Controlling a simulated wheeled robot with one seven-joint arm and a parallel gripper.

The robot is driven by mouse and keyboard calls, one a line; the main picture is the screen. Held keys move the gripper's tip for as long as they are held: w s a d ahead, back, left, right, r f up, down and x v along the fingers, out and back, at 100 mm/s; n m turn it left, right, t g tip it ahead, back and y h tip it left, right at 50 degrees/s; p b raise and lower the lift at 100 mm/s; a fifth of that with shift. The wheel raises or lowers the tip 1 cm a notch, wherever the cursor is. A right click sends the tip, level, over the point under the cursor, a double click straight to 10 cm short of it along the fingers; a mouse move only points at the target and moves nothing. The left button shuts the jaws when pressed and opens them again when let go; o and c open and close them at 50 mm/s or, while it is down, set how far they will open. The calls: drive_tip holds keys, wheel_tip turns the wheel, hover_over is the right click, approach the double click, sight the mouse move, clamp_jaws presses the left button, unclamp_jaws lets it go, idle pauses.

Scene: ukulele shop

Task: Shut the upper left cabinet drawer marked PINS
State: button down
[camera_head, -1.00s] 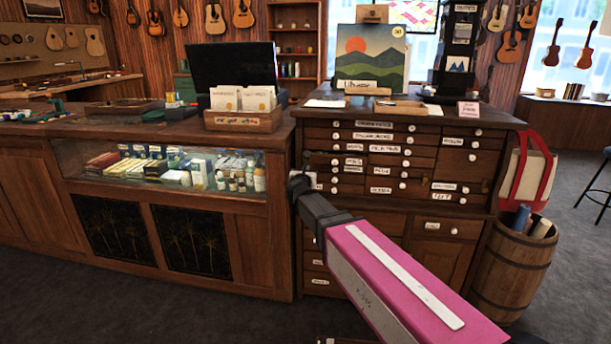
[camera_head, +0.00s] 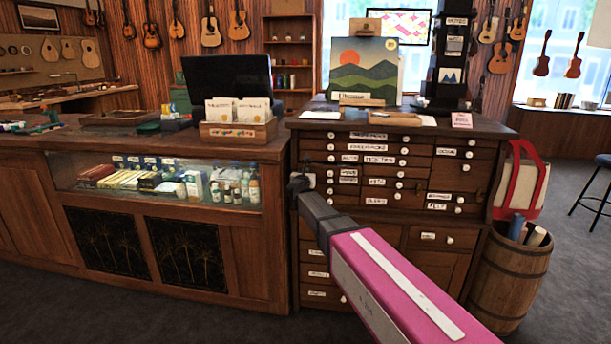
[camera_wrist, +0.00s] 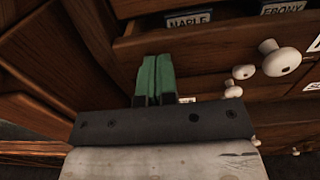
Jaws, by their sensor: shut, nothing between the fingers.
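The dark wood cabinet (camera_head: 400,180) has many small drawers with white knobs and pale labels. The labels are too blurred in the head view to pick out PINS. My gripper (camera_head: 298,185) is in front of the cabinet's left edge, beside a small white patch, perhaps a label. In the wrist view, my gripper's green fingers (camera_wrist: 155,76) are shut together and empty. They point at a drawer front, just under and left of an open drawer (camera_wrist: 215,42) holding cards reading MAPLE and EBONY. That drawer has a white knob (camera_wrist: 281,58). Contact cannot be told.
A glass-fronted counter (camera_head: 150,185) stands left of the cabinet. A painting (camera_head: 365,68) and a dark tower stand on the cabinet top. A barrel (camera_head: 508,280) and a red-strapped bag (camera_head: 520,180) are at its right.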

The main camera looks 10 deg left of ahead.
drive_tip(key=w, duration=0.4)
drive_tip(key=shift+w, duration=0.3)
drive_tip(key=shift+w+r, duration=0.1)
drive_tip(key=shift+s+d, duration=0.1)
drive_tip(key=shift+s, duration=0.55)
drive_tip(key=s, duration=1.4)
drive_tip(key=s+d+f+n+g+y, duration=0.35)
drive_tip(key=d+f+n, duration=0.35)
drive_tip(key=n, duration=0.5)
drive_tip(key=s+d+f+n+g+y, duration=0.35)
drive_tip(key=f+n, duration=0.45)
drive_tip(key=n, duration=0.4)
drive_tip(key=s+d+f+n+g+h, duration=0.3)
drive_tip(key=s+d+f+n+g, duration=0.2)
drive_tip(key=s+d, duration=0.4)
drive_tip(key=s+d+f+n+g+h, duration=0.3)
drive_tip(key=s+d+f+n+g, duration=0.3)
drive_tip(key=s+d, duration=0.3)
drive_tip(key=d+f+n, duration=0.1)
drive_tip(key=d, duration=0.2)
drive_tip(key=shift+s, duration=0.35)
